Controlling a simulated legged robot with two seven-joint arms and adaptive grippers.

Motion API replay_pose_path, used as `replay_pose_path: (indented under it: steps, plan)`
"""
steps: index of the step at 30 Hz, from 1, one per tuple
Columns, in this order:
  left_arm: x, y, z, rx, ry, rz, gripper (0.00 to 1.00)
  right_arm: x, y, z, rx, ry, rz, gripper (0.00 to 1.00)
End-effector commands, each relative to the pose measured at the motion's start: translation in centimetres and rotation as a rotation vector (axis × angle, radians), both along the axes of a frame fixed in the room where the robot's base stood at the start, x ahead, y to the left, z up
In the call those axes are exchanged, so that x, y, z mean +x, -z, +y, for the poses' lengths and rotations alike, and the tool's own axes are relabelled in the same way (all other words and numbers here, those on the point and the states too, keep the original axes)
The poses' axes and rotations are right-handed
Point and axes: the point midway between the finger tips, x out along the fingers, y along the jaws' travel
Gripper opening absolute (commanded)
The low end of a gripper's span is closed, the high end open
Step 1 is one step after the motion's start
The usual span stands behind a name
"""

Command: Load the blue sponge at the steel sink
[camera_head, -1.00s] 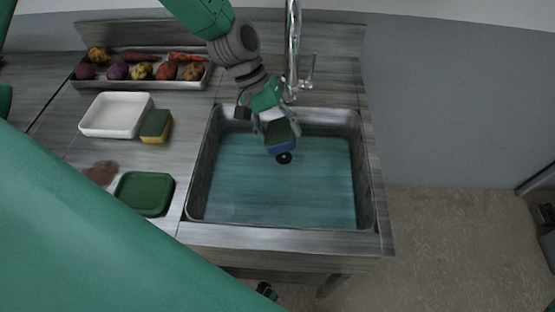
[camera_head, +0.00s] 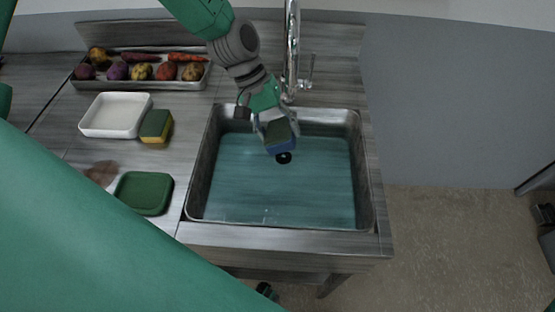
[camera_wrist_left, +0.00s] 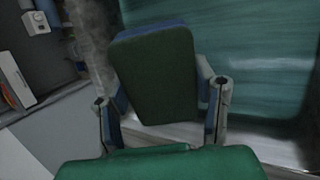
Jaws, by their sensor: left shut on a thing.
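The blue sponge (camera_head: 281,143) has a dark scouring side and is held by my left gripper (camera_head: 275,124) over the upper part of the steel sink (camera_head: 199,184). In the left wrist view the sponge's dark green face (camera_wrist_left: 158,72) fills the space between the two fingers of the left gripper (camera_wrist_left: 163,108), with blue edges showing. The sink holds bluish water, with a dark round drain at the bottom. I cannot tell whether the sponge touches the water. My right gripper is not clearly seen.
A tap (camera_head: 292,50) rises behind the sink, close to my left arm.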

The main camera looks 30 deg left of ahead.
Motion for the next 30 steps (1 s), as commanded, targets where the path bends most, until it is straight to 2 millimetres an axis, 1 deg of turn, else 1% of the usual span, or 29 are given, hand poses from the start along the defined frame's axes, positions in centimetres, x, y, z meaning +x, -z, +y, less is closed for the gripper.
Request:
replay_pose_path:
  steps: [5, 12, 15, 30]
  plan:
    - [0.0, -1.0, 0.0, 0.0, 0.001, 0.0, 0.28, 0.0, -1.0, 0.0, 0.0, 0.0, 0.0, 0.4]
    - [0.0, -3.6, 0.0, -0.001, 0.0, 0.0, 0.28, 0.0, -3.4, 0.0, 0.0, 0.0, 0.0, 0.4]
    - [0.0, -4.1, 0.0, 0.0, 0.0, 0.0, 0.28, 0.0, -4.0, 0.0, 0.0, 0.0, 0.0, 0.4]
    - [0.0, -4.0, 0.0, 0.0, 0.0, 0.0, 0.28, 0.0, -3.8, 0.0, 0.0, 0.0, 0.0, 0.4]
